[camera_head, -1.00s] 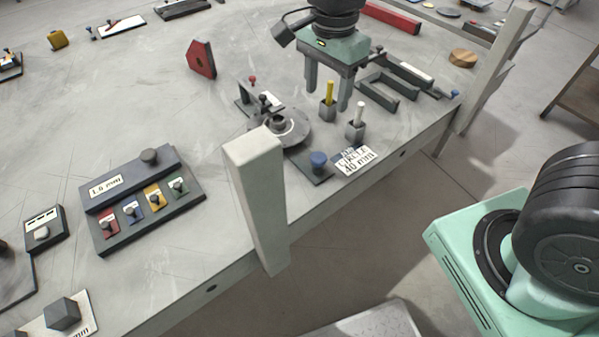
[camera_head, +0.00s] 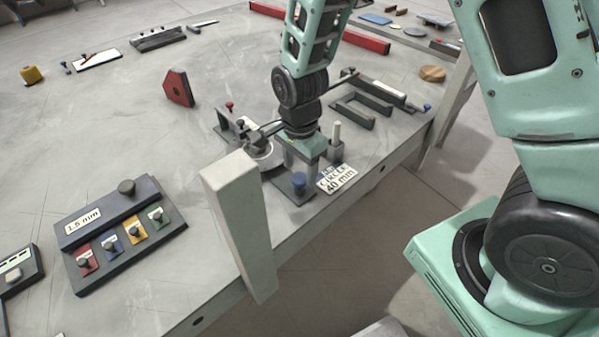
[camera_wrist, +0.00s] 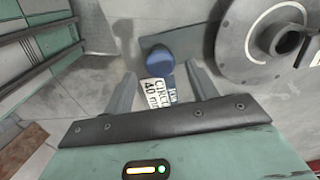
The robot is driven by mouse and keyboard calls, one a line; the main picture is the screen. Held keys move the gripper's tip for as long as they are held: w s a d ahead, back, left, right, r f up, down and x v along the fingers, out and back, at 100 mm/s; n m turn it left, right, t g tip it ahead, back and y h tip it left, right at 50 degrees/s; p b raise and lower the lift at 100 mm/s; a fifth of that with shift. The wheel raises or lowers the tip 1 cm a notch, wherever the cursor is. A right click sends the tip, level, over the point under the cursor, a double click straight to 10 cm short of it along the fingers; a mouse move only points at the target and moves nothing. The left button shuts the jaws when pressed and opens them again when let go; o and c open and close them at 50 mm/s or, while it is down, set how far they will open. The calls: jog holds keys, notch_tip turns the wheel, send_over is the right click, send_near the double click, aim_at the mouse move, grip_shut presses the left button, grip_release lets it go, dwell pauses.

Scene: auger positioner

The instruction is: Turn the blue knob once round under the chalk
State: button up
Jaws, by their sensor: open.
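The blue knob (camera_head: 298,181) stands on a dark base plate near the table's front edge. In the wrist view the blue knob (camera_wrist: 158,60) lies just past and between the fingertips. My gripper (camera_head: 299,169) is open, pointing down above the knob; in the wrist view my gripper (camera_wrist: 161,72) has nothing between its fingers. I cannot tell whether its tips reach knob height. The round grey disc (camera_wrist: 237,62) lies beside the knob, partly cut off. A white chalk-like stick (camera_head: 336,132) stands in a small holder behind the gripper. The yellow stick is hidden.
A card reading "CIRCLE 40 mm" (camera_head: 338,178) lies right of the knob. A pale post (camera_head: 238,222) rises at the table edge, left of it. A panel with coloured tiles (camera_head: 120,235) lies left. A red pentagonal block (camera_head: 178,88) stands farther back.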

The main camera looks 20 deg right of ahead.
aim_at(300, 182)
jog(key=shift+f, duration=1.25)
jog(key=c, duration=1)
jog(key=shift+n, duration=0.4)
jog(key=n+p, duration=0.1)
jog(key=n, duration=0.3)
jog(key=shift+n, duration=0.4)
jog(key=n, duration=0.5)
jog(key=shift+p, duration=0.35)
jog(key=shift+n, duration=0.4)
